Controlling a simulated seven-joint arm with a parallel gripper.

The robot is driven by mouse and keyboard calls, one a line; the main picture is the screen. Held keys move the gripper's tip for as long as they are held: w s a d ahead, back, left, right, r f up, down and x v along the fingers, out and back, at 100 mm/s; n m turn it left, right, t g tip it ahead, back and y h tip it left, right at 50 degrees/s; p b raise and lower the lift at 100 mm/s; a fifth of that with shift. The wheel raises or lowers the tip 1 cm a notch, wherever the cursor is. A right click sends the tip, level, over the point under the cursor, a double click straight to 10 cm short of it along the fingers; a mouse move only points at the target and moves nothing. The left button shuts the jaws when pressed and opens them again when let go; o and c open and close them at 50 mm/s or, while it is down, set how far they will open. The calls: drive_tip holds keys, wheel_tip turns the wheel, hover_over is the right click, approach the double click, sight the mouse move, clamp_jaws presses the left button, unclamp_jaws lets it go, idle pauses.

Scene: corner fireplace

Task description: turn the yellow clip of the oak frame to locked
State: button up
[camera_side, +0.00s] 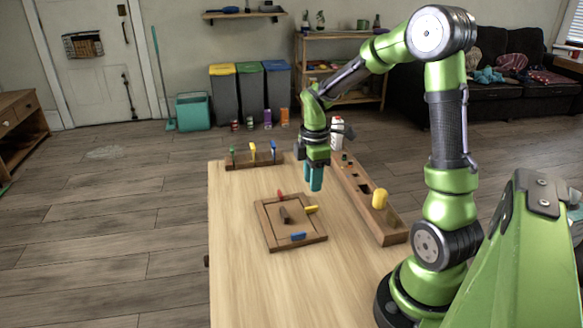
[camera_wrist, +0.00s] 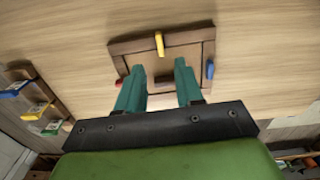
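The oak frame (camera_side: 266,232) lies flat on the table, with a dark block (camera_side: 284,215) in its middle. Its yellow clip (camera_side: 311,209) sits on the right rail and points across it. In the wrist view the yellow clip (camera_wrist: 159,44) stands crosswise on the top rail of the frame (camera_wrist: 128,46). The blue clip (camera_side: 298,236) lies along the front rail. The red clip (camera_side: 280,195) is on the back rail. My gripper (camera_side: 314,186) hangs above the table, behind and right of the frame. In the wrist view its teal fingers (camera_wrist: 159,66) are apart with nothing between them.
A long wooden block (camera_side: 392,232) with a yellow knob (camera_side: 379,199) stands right of the frame. A rack (camera_side: 240,163) with coloured clips is at the table's back left. The table (camera_side: 240,285) is clear in front and left of the frame.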

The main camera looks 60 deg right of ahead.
wheel_tip(320, 180, up, 9)
drive_tip(key=shift+f, duration=0.2)
idle(0.3)
drive_tip(key=s+a+r+m+t+y, duration=0.1)
drive_tip(key=s+a+r+m+t, duration=0.1)
drive_tip(key=a+m, duration=0.5)
drive_tip(key=s+a+r+m+t+y, duration=0.1)
drive_tip(key=s+a+r+m+t, duration=0.2)
drive_tip(key=a, duration=0.8)
drive_tip(key=s+m+t, duration=0.2)
drive_tip(key=s+m, duration=0.2)
drive_tip(key=shift+a+r, duration=0.15)
drive_tip(key=shift+r, duration=0.05)
